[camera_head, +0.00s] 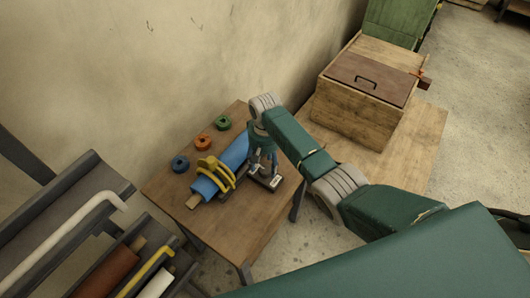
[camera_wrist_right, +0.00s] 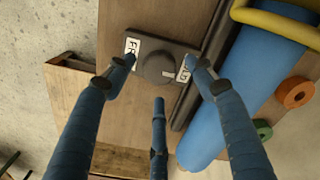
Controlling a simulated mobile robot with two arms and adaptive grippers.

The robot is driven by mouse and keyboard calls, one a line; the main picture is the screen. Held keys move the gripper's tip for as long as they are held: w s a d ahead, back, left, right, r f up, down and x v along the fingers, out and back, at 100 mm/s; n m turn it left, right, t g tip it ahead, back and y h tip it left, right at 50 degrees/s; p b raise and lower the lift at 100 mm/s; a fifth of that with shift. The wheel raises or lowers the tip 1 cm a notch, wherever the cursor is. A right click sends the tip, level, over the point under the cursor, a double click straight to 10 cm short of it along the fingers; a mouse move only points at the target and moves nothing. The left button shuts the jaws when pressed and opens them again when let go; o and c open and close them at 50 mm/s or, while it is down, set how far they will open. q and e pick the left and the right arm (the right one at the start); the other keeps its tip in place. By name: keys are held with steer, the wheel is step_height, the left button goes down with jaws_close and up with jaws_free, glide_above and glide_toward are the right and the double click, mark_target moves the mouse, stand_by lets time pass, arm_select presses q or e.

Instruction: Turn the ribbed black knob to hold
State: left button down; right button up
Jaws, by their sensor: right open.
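The black knob (camera_wrist_right: 158,66) sits on a dark plate (camera_wrist_right: 182,50) between two white labels. The left label (camera_wrist_right: 132,48) shows letters like "FR"; the right label (camera_wrist_right: 184,70) is partly covered and shows "LD". A short pale mark shows on the knob's right side. My right gripper (camera_wrist_right: 161,62) is open, with one finger on each side of the knob and a third below it; I cannot tell whether they touch it. In the head view my right gripper (camera_head: 263,170) is over the plate, hiding the knob. My left gripper is not in view.
A blue roll (camera_head: 218,170) with a yellow strap (camera_head: 216,173) lies beside the plate on the wooden table (camera_head: 240,222). Green, orange (camera_head: 203,142) and blue rings lie behind it. A wooden box (camera_head: 365,95) stands at right, a rack of rolls (camera_head: 75,240) at lower left.

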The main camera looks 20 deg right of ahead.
mark_target(265, 169)
step_height(265, 169, up, 10)
stand_by(0.3)
steer(key=shift+f, duration=0.1)
stand_by(0.3)
